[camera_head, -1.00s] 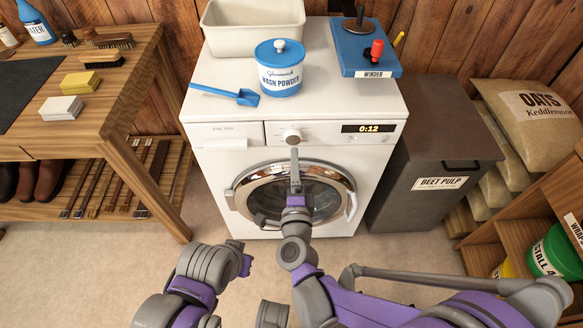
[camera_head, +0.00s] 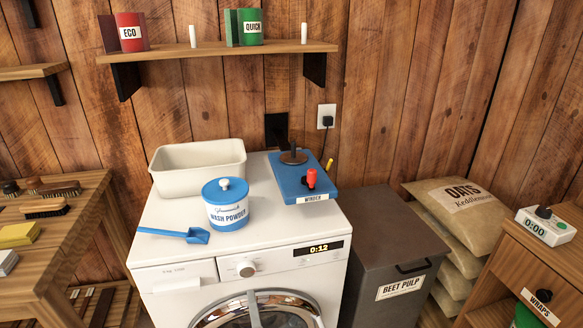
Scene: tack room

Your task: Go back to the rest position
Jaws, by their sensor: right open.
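Only the grey tip of my right gripper (camera_head: 254,311) shows, at the bottom edge of the view, in front of the round door (camera_head: 215,312) of the white washing machine (camera_head: 165,250). Nothing shows held in it; the rest of that arm is below the view. My left gripper is out of view. The machine's display (camera_head: 318,248) reads 0:12. Only the upper part of the door shows.
On the machine stand a cream basin (camera_head: 197,182), a blue-and-white wash powder tub (camera_head: 227,215), a blue scoop (camera_head: 186,235) and a blue winder (camera_head: 300,183). A beet pulp bin (camera_head: 385,245) stands right of it, a wooden bench (camera_head: 75,250) left. A shelf (camera_head: 205,52) is above.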

